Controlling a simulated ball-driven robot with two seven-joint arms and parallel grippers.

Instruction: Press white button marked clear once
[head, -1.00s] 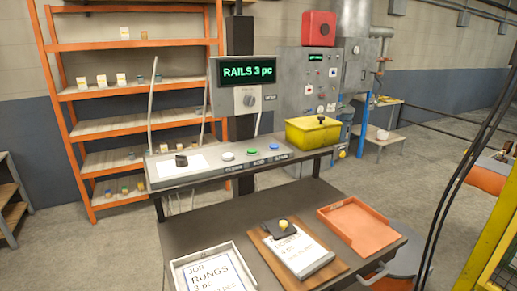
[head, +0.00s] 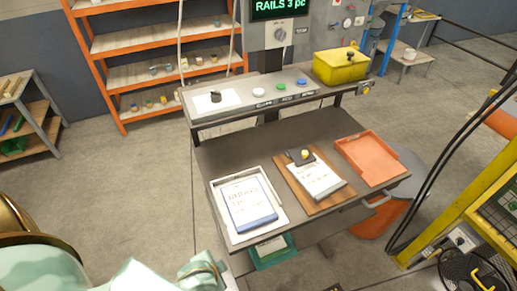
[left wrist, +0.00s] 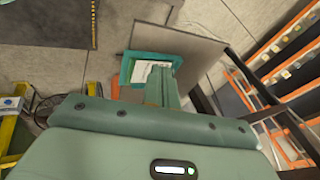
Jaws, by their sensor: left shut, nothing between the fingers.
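The white button (head: 259,92) sits on the sloped grey control panel (head: 235,112), left of a green button (head: 281,87) and a blue button (head: 301,82). The lettering below the buttons is too small to read surely. My left arm comes in at the bottom left of the head view, low and well away from the panel. In the left wrist view my left gripper (left wrist: 162,72) is shut and empty, pointing away from the camera, apart from the panel. My right gripper is out of view.
A black knob (head: 215,96) is left of the white button; a yellow box (head: 341,66) is at the panel's right. Below, the dark table (head: 225,150) bears a white tray (head: 222,226), a clipboard (head: 318,180) and an orange tray (head: 372,158). A display (head: 280,8) reads "RAILS 3 pc".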

